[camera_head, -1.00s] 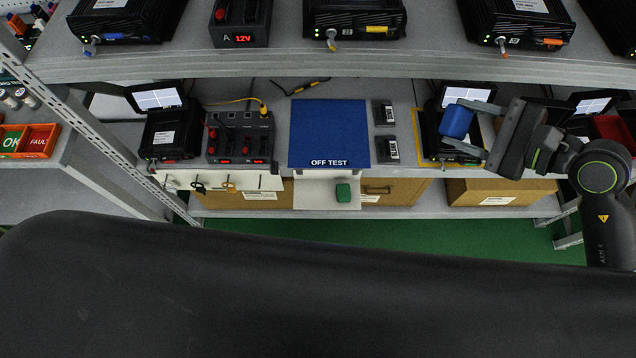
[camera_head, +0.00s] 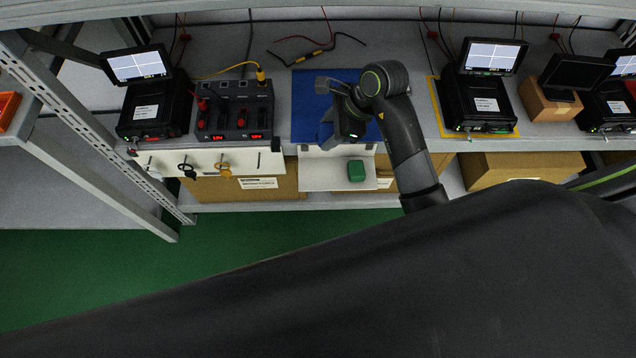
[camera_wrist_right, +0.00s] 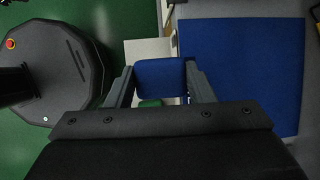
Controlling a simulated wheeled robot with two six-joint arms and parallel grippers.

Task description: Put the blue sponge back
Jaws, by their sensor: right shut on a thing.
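My right gripper (camera_head: 335,98) is over the blue mat (camera_head: 304,112) on the bench, and its own wrist hides part of it. In the right wrist view the gripper (camera_wrist_right: 158,74) is shut on the blue sponge (camera_wrist_right: 160,84), held between the two fingers. In the head view I cannot pick the sponge out from the gripper and the mat. A green sponge (camera_head: 356,170) lies on a white ledge (camera_head: 322,176) in front of the mat. It also shows partly in the right wrist view (camera_wrist_right: 150,103), below the blue sponge. My left gripper is not in view.
A power supply unit (camera_head: 234,112) and a black device with a screen (camera_head: 154,108) stand left of the mat. Another device (camera_head: 478,102) stands on a yellow-edged spot at right. Cables (camera_head: 318,50) lie behind the mat. Cardboard boxes (camera_head: 522,168) sit on the lower shelf.

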